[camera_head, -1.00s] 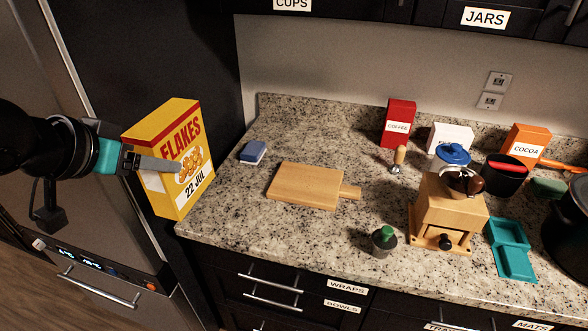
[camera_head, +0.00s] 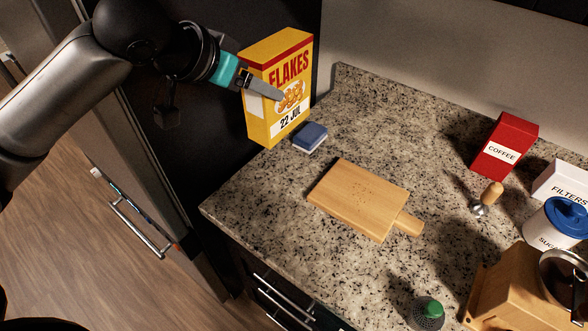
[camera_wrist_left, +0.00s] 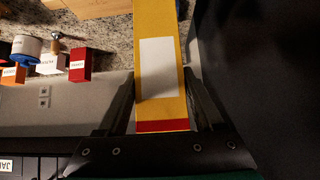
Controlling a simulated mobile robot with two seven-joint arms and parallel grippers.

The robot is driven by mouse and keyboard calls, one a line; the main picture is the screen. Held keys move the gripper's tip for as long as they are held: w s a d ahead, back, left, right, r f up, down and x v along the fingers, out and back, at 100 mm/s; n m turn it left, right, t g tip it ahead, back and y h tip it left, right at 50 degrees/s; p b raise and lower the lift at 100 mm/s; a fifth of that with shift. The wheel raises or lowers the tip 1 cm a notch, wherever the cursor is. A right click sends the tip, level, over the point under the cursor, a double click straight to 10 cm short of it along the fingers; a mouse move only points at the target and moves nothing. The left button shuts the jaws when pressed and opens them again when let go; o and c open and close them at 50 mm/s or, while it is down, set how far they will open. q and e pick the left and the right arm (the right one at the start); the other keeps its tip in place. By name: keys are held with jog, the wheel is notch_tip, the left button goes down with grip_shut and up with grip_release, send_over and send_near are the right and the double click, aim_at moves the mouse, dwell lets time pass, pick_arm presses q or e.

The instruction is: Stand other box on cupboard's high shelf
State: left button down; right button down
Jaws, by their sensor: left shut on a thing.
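My left gripper (camera_head: 262,88) is shut on the yellow FLAKES box (camera_head: 262,122), which has a red top and is dated 22 JUL. The box is roughly upright at the counter's back left, beside the dark panel. I cannot tell whether its base touches the counter. In the left wrist view the box (camera_wrist_left: 157,25) shows a yellow narrow side with a white label and a red end, between the fingers of my left gripper (camera_wrist_left: 162,105). The cupboard's high shelf is out of the head view. My right gripper is not in view.
A blue sponge (camera_head: 310,138) lies close to the box. A cutting board (camera_head: 358,198) lies on the granite counter (camera_head: 265,195). A red COFFEE box (camera_head: 505,145), white FILTERS box (camera_head: 565,185), blue-lidded SUGAR jar (camera_head: 556,222) and wooden grinder (camera_head: 500,290) stand to the right.

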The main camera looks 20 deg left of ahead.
pick_arm(q)
notch_tip(320, 180, down, 19)
jog(key=b, duration=0.4)
jog(key=shift+f, duration=0.2)
jog(key=shift+c, duration=0.2)
grip_release()
jog(key=shift+f, duration=0.15)
